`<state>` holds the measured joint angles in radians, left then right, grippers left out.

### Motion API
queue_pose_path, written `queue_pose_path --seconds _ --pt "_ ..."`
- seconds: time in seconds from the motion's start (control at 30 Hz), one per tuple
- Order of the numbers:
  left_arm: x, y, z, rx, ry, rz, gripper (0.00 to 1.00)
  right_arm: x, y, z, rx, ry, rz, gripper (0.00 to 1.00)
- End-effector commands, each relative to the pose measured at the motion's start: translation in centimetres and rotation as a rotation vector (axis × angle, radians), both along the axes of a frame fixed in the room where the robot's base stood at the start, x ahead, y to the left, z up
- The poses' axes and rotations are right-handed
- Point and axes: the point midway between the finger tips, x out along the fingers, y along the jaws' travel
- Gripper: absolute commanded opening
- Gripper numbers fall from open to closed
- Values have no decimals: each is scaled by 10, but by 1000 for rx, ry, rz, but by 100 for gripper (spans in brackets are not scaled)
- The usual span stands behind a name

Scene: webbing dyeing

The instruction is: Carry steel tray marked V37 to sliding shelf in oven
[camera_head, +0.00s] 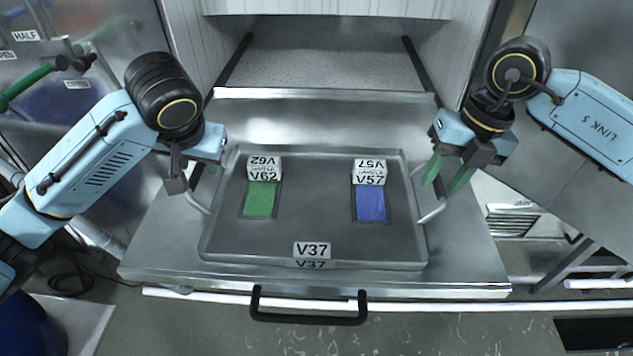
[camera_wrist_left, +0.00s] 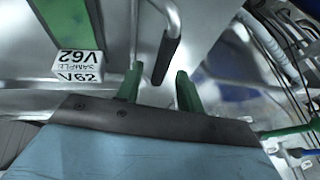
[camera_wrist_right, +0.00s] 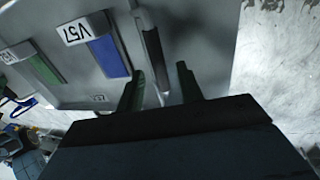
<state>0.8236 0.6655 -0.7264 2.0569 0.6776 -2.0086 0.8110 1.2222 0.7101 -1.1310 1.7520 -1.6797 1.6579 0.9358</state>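The steel tray marked V37 (camera_head: 315,222) lies flat on the pulled-out sliding shelf (camera_head: 480,275). It holds a green webbing sample (camera_head: 260,200) labelled V62 and a blue one (camera_head: 371,204) labelled V57. My left gripper (camera_wrist_left: 157,88) is open at the tray's left handle (camera_wrist_left: 168,48); the handle's grip shows between and beyond its fingertips. My right gripper (camera_head: 449,176) is open above the tray's right handle (camera_head: 432,212). In the right wrist view, that handle (camera_wrist_right: 154,55) shows between the two spread fingers. Neither gripper visibly clamps a handle.
The oven chamber (camera_head: 320,65) stands open behind the shelf, with dark rails at both sides. A black pull handle (camera_head: 308,318) is on the shelf's front edge. A green lever (camera_head: 30,85) projects at the far left.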

Motion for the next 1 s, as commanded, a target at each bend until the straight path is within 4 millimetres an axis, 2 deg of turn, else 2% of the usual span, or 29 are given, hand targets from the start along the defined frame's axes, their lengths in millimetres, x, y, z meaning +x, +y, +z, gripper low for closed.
queue_pose_path --seconds 0.27,1.0 --pt "-2 -3 10 -1 -7 -4 38 0 0 -1 0 1 1 37" --pt "-38 -20 95 1 -5 -2 38 0 0 -1 0 1 1 37"
